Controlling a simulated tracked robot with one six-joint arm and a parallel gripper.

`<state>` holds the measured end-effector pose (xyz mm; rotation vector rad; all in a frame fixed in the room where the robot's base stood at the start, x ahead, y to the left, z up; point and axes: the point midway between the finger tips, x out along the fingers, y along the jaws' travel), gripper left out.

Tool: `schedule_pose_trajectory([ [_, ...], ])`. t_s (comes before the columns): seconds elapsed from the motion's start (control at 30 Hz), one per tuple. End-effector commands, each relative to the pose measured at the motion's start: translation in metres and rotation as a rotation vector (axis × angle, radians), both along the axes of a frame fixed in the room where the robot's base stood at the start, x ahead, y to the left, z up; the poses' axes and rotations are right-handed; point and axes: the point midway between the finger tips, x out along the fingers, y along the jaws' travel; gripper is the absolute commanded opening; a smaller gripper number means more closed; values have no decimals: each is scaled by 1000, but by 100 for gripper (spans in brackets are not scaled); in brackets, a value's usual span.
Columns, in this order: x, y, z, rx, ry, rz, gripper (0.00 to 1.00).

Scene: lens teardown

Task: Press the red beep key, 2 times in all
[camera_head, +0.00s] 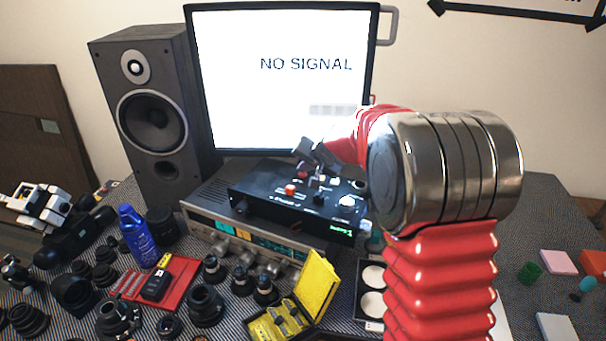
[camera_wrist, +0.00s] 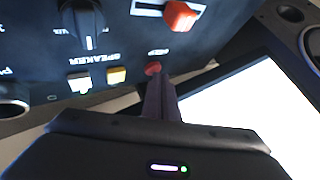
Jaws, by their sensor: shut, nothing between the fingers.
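The red beep key (camera_wrist: 153,68) is a small round red button on the black control box, clear in the wrist view with its label partly cut by the view angle. My gripper (camera_wrist: 158,84) is shut and empty, and its dark fingertips end right at the key's edge in that view. I cannot tell whether they touch it. In the head view my gripper (camera_head: 316,178) points down onto the top of the black control box (camera_head: 262,206). The fingers hide part of the panel there.
A larger red switch (camera_wrist: 182,15), a yellow button (camera_wrist: 116,75), a white button (camera_wrist: 79,82) and a black knob (camera_wrist: 84,20) sit close by on the panel. The monitor (camera_head: 285,110) stands behind the box, and a speaker (camera_head: 152,110) is at left. Lens parts crowd the front.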

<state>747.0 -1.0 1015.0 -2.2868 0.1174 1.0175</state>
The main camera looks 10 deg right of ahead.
Motion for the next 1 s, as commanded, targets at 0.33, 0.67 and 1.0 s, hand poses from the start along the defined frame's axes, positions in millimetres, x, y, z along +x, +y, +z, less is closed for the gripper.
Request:
schedule_pose_trajectory([
  [0.33, 0, 0, -4, 0, 1, 0, 0],
  [0.67, 0, 0, -4, 0, 1, 0, 0],
  [1.0, 0, 0, 9, -1, 0, 1, 0],
])
